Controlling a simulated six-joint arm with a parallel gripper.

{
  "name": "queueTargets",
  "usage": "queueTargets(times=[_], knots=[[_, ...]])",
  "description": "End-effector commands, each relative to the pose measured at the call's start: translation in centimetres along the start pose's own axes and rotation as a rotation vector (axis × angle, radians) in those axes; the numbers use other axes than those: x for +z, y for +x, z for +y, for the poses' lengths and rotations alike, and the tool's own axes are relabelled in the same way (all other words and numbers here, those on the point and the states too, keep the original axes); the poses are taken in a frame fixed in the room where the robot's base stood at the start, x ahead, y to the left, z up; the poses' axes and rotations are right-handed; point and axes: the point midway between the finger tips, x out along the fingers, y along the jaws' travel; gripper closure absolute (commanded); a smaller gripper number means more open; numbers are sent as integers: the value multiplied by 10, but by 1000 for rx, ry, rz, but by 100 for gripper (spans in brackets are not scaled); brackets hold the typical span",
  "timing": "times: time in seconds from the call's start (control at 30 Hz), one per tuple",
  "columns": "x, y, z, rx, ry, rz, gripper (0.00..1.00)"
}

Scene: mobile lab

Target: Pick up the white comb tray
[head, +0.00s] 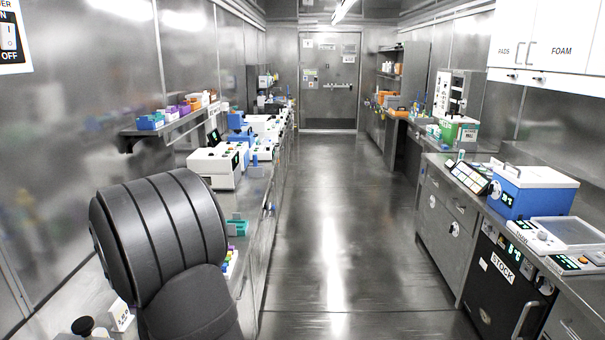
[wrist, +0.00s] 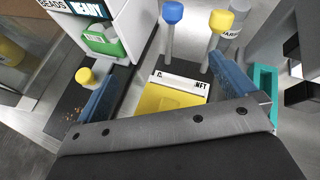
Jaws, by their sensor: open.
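In the wrist view my gripper (wrist: 165,68) is open, with a blue finger at each side. Between and beyond the fingers lies a yellow block (wrist: 172,98) with a white, black-lettered strip (wrist: 182,80) along its far edge. Nothing shows clamped between the fingers. I cannot single out a white comb tray with certainty in either view. In the head view my dark arm covers the near left bench and my gripper is not seen there.
A blue-capped post (wrist: 172,15) and a yellow-capped post (wrist: 220,22) stand just beyond the block. A white box marked BEADS (wrist: 125,25) holds a green piece at upper left. A teal holder (wrist: 263,85) is at right. The aisle floor (head: 325,220) is clear.

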Motion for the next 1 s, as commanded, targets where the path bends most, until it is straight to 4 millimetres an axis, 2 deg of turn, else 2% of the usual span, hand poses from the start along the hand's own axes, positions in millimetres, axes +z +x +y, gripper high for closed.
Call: queueTargets(times=[0.43, 0.57, 0.67, 0.73, 1.0], knots=[[0, 0, 0, 0, -1, 0, 0], [6, 1, 3, 27, -53, -3, 0], [17, 4, 10, 95, -183, -8, 0], [29, 5, 19, 173, -333, -15, 0], [60, -6, 50, 549, -1048, -29, 0]])
